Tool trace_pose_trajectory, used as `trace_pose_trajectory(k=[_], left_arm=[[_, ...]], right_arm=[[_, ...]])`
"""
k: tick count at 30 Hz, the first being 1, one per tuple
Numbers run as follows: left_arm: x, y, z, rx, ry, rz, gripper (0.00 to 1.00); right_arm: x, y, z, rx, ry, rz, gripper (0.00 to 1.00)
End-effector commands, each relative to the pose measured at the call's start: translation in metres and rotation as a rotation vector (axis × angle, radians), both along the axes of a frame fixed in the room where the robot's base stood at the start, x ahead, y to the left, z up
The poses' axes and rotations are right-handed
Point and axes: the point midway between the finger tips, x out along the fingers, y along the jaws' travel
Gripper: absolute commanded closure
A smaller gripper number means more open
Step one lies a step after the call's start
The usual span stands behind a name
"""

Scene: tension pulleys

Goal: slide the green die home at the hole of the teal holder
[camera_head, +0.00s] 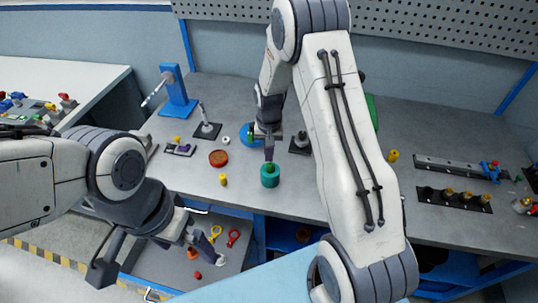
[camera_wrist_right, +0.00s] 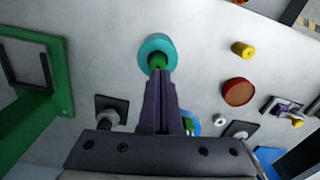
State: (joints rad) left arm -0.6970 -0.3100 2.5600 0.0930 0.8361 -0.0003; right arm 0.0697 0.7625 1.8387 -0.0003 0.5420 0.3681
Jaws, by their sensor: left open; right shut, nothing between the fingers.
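The teal holder (camera_head: 270,181) is a short round cylinder standing on the grey workbench, near its front edge. In the right wrist view the teal holder (camera_wrist_right: 147,47) looks like a thick ring. The green die (camera_wrist_right: 157,60) shows at the holder's hole, just beyond the fingertips; how deep it sits I cannot tell. My right gripper (camera_head: 269,158) points down right above the holder, shut, its tips at or close to the die. The closed fingers (camera_wrist_right: 160,76) partly hide the die and hole. My left gripper (camera_head: 155,252) is open and empty, low at the left, away from the holder.
A yellow cylinder (camera_head: 223,180) and a brown-red round dish (camera_head: 218,158) stand left of the holder. A blue stand (camera_head: 178,94) is at the back left. A rail with a blue clamp (camera_head: 450,168) and a block with several pegs (camera_head: 453,199) lie at the right.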

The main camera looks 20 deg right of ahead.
Motion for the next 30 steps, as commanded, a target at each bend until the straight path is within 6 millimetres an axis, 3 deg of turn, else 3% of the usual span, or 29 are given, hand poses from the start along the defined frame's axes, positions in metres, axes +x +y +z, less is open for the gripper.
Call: trace_pose_trajectory(k=[16,30], left_arm=[[0.0,0.0,0.036,0.0,0.0,0.0,0.0],[0.0,0.0,0.036,0.0,0.0,0.0,0.0]], right_arm=[[0.001,0.0,0.048,0.0,-0.002,0.0,1.0],[0.001,0.0,0.049,0.0,-0.002,0.0,1.0]])
